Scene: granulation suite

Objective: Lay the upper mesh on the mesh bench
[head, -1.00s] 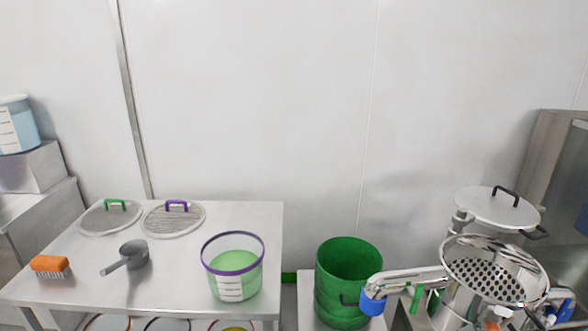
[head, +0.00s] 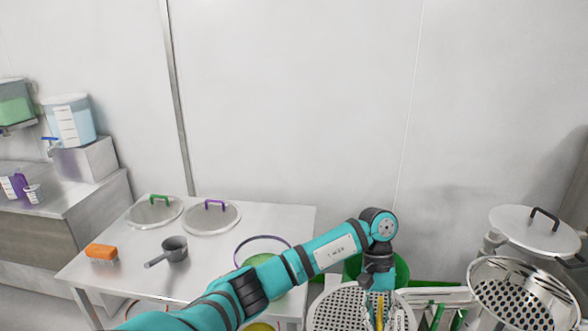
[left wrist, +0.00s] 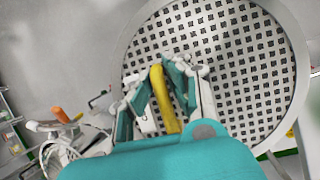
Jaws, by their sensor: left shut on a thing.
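My left gripper (head: 378,308) is shut on the yellow handle (left wrist: 164,98) of a round, perforated metal mesh disc (head: 338,306). In the left wrist view the disc (left wrist: 205,32) fills much of the picture, with the handle between the fingers. The held disc is in front of the green drum, at the lower edge of the head view. The bench (head: 217,263) at left carries a mesh with a green handle (head: 160,199) and a mesh with a purple handle (head: 215,205) at its back. My right gripper is not in view.
On the bench are an orange brush (head: 101,252), a grey scoop (head: 173,250) and a purple-rimmed tub (head: 262,241), partly hidden by my left arm. The middle of the bench is mostly bare. A green drum (head: 402,271) and a steel vessel with a perforated plate (head: 503,264) stand at right.

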